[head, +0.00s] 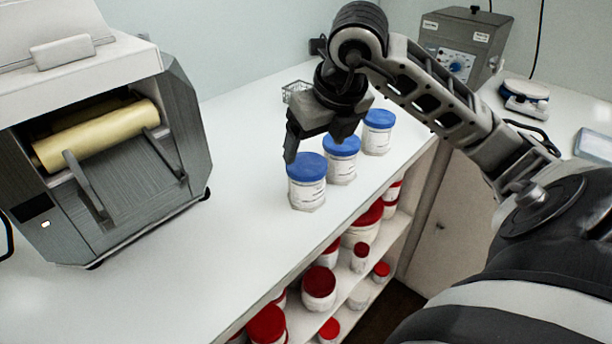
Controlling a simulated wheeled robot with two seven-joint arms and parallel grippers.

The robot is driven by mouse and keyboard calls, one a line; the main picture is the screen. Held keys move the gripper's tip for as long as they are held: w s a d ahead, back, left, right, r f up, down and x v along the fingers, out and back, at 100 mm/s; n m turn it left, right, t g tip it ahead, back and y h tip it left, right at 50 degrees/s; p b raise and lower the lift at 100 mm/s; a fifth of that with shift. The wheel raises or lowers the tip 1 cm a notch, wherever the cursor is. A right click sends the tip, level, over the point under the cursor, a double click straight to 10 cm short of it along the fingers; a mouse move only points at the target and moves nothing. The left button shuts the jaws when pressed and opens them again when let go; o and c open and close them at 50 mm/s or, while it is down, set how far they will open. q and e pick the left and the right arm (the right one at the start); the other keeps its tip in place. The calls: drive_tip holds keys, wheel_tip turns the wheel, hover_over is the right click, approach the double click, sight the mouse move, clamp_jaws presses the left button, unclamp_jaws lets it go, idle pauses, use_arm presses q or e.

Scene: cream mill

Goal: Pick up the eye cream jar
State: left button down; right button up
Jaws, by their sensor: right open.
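Three white jars with blue lids stand in a row on the white counter in the head view. The nearest jar (307,182) is in front, the middle jar (341,160) is behind it, and the far jar (378,132) is at the back right. Their labels are too small to read, so I cannot tell which is the eye cream jar. My right gripper (314,142) is open and empty, pointing down above and just behind the nearest and middle jars. One finger shows near the nearest lid; contact cannot be told. My left gripper is not in view.
A roller mill (100,140) stands on the counter at the left. A small wire basket (296,91) is behind my gripper. Red-lidded jars (319,288) fill the shelves below. A grey box device (463,45) and a small scale (525,97) stand at the back right. The counter's front middle is clear.

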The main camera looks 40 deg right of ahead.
sight(308, 164)
drive_tip(key=p+x, duration=0.1)
drive_tip(key=x, duration=0.7)
drive_tip(key=shift+f, duration=0.45)
drive_tip(key=c, duration=0.9)
